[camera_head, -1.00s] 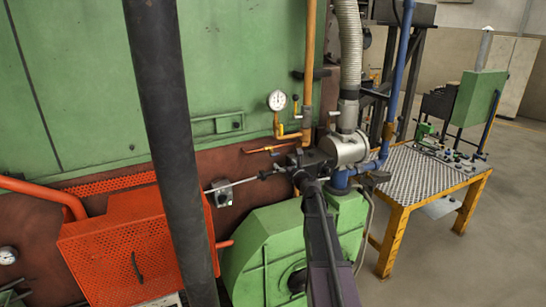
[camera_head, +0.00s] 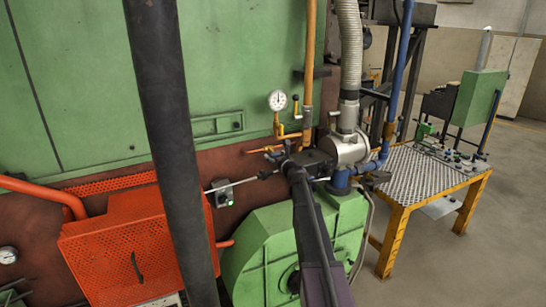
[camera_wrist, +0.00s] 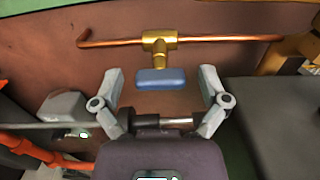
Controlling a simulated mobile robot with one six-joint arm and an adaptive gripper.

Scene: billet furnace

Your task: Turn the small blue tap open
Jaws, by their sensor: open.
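The small blue tap (camera_wrist: 157,78) has a flat blue handle below a brass valve body (camera_wrist: 156,41) on a thin copper pipe (camera_wrist: 105,42). In the wrist view the handle lies between the two fingertips of my gripper (camera_wrist: 159,76), with a gap on each side. My gripper is open and empty, and no finger visibly touches the handle. In the head view my gripper (camera_head: 284,158) is in front of the copper pipe (camera_head: 262,149). The blue handle is hidden there.
A pressure gauge (camera_head: 277,100) and yellow gas pipe (camera_head: 308,60) stand just behind my gripper. A metal rod (camera_head: 235,183) runs close by on the left. A silver blower fitting (camera_head: 348,148) and blue pipe (camera_head: 398,80) are close on the right.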

